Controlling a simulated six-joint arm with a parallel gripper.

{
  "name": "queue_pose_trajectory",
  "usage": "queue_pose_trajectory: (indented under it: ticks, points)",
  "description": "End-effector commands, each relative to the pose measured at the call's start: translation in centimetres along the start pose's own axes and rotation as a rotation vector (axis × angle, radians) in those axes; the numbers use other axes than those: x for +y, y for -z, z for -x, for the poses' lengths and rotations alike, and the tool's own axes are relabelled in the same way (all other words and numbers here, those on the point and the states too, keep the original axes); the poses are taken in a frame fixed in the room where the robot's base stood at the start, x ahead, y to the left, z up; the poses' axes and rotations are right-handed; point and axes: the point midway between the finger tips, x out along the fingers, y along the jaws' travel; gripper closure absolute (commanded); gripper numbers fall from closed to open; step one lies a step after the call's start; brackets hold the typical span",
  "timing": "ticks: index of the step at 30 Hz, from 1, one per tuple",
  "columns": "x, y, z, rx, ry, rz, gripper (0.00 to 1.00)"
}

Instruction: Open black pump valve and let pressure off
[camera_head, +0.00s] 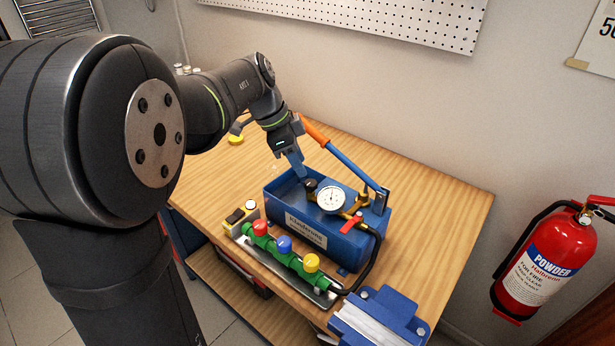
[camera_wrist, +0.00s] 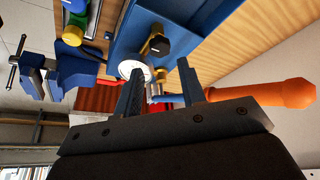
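The blue test pump (camera_head: 306,231) stands on the wooden bench, with a round white gauge (camera_head: 330,198) on top. A black valve knob (camera_head: 311,186) is beside the gauge, left of it in the head view. It shows in the wrist view as a black knob (camera_wrist: 158,44) on a brass fitting. My gripper (camera_head: 301,175) is above the tank, close to the knob. In the wrist view my gripper (camera_wrist: 159,68) has its fingers apart with nothing held, and the knob lies just beyond the fingertips. Contact with it is not visible. A red lever (camera_head: 351,222) sits right of the gauge.
The pump's handle (camera_head: 353,165) with orange grip slants up close to my gripper's right. In front are a green manifold (camera_head: 268,245) with red, blue and yellow caps, a black hose (camera_head: 370,264) and a blue vise (camera_head: 381,318). The bench's right (camera_head: 445,205) is clear.

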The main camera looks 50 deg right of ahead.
Motion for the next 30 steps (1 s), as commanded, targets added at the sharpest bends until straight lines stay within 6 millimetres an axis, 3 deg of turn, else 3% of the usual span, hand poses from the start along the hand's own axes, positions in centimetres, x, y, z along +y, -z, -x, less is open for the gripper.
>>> queue_pose_trajectory:
  ticks: [3, 9, 21, 22, 27, 30]
  points:
    - [0.1, 0.0, -2.5, -0.001, -0.004, -0.001, 0.63]
    - [0.0, 0.0, -5.1, -0.001, -0.002, -0.001, 0.63]
    - [0.0, 0.0, -6.0, -0.001, 0.000, -0.001, 0.63]
    - [0.0, 0.0, -5.9, -0.001, 0.000, -0.001, 0.65]
    - [0.0, 0.0, -5.9, -0.001, 0.000, 0.000, 0.94]
    - [0.0, 0.0, -5.9, -0.001, 0.001, 0.001, 0.94]
